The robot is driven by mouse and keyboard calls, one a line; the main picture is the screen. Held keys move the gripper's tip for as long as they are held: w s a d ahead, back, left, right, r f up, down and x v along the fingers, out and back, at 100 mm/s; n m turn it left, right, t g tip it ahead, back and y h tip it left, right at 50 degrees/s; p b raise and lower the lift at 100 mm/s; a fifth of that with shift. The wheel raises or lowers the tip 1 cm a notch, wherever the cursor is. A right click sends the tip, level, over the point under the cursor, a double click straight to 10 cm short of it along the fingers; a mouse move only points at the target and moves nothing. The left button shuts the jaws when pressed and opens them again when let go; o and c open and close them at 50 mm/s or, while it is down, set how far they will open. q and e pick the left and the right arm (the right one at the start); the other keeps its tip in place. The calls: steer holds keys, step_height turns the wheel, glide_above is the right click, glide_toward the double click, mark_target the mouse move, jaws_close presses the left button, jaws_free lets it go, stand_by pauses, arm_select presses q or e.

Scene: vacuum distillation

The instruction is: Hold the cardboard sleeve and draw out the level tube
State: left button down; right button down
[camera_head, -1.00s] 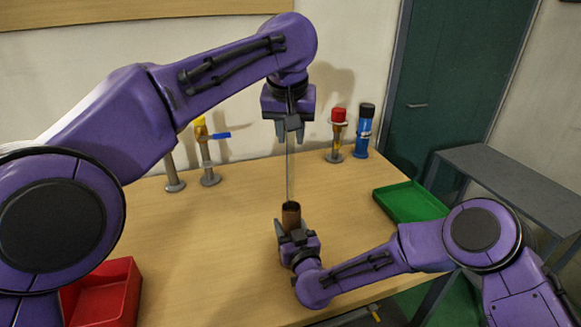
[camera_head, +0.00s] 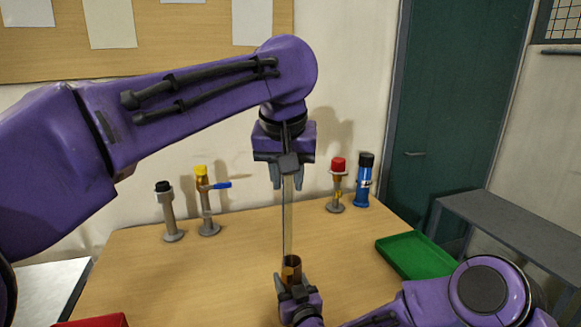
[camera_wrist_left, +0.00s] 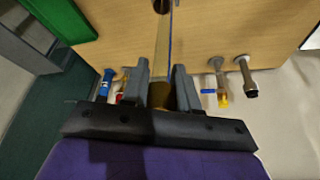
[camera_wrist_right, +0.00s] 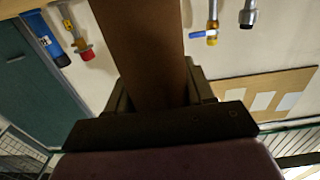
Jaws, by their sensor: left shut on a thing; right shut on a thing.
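The level tube (camera_head: 288,220) is a long, thin, clear upright tube. My left gripper (camera_head: 289,178) is shut on its upper part, pointing down. The tube's lower end meets the mouth of the brown cardboard sleeve (camera_head: 291,268); how much is inside is hidden. My right gripper (camera_head: 298,292) is shut on the sleeve low in the head view and keeps it upright. The tube runs up from between the jaws in the left wrist view (camera_wrist_left: 163,40). The sleeve fills the middle of the right wrist view (camera_wrist_right: 145,50).
On the wooden table (camera_head: 220,275), a black-capped stand (camera_head: 168,212) and a yellow-topped one (camera_head: 207,205) stand left. A red-capped stand (camera_head: 337,185) and a blue cylinder (camera_head: 364,182) stand back right. A green tray (camera_head: 415,255) lies right, a red bin (camera_head: 95,321) front left.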

arm_select(q)
steer(key=s+a, duration=0.1)
steer(key=s, duration=1)
steer(key=shift+s, duration=0.35)
arm_select(e)
steer(key=shift+c, duration=1.7)
jaws_free()
arm_select(q)
steer(key=shift+a, duration=0.1)
arm_select(e)
steer(key=v, duration=1.2)
steer(key=shift+o, duration=0.3)
